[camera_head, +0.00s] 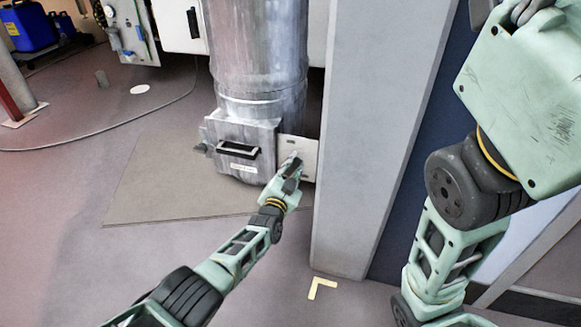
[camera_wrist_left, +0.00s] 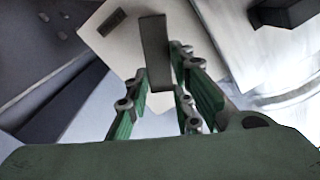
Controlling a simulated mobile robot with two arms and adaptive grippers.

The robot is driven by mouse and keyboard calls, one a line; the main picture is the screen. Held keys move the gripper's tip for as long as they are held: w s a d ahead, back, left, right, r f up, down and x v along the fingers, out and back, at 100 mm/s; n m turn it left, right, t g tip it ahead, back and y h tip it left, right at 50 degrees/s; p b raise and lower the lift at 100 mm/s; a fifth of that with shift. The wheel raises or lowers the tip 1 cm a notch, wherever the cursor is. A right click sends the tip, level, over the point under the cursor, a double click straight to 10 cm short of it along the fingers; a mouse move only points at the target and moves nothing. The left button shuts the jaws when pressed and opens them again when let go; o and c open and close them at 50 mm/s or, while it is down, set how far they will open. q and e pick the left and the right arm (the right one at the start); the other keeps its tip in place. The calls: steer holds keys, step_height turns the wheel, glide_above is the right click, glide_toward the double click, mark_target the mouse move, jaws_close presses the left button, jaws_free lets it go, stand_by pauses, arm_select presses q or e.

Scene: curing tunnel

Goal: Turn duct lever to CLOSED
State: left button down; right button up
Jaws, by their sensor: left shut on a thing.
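The metal duct (camera_head: 258,60) stands upright in the head view, with a box-shaped fitting (camera_head: 222,135) at its lower end. A pale plate (camera_head: 305,150) sticks out at the right of the fitting. My left gripper (camera_head: 291,170) is in front of this plate. In the left wrist view the gripper's fingers (camera_wrist_left: 160,85) are shut on a dark grey bar, which looks like the duct lever (camera_wrist_left: 154,45). The pale plate (camera_wrist_left: 100,42) is behind the bar, with a dark slot in it. The lever's position marking cannot be read. My right gripper is out of view.
A black handle (camera_head: 238,150) and a small label sit on the fitting's front. A grey pillar (camera_head: 375,120) stands close to the right of the plate. A cable (camera_head: 100,140) lies on the floor at the left. The floor in front is mostly clear.

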arm_select(q)
steer(key=shift+d+f+m, duration=0.15)
steer(key=shift+f+m, duration=0.05)
steer(key=shift+m, duration=0.3)
steer(key=c, duration=1.5)
jaws_free()
steer(key=shift+d+r, duration=0.1)
steer(key=shift+r, duration=0.45)
step_height(320, 180, up, 9)
steer(key=shift+f, duration=0.1)
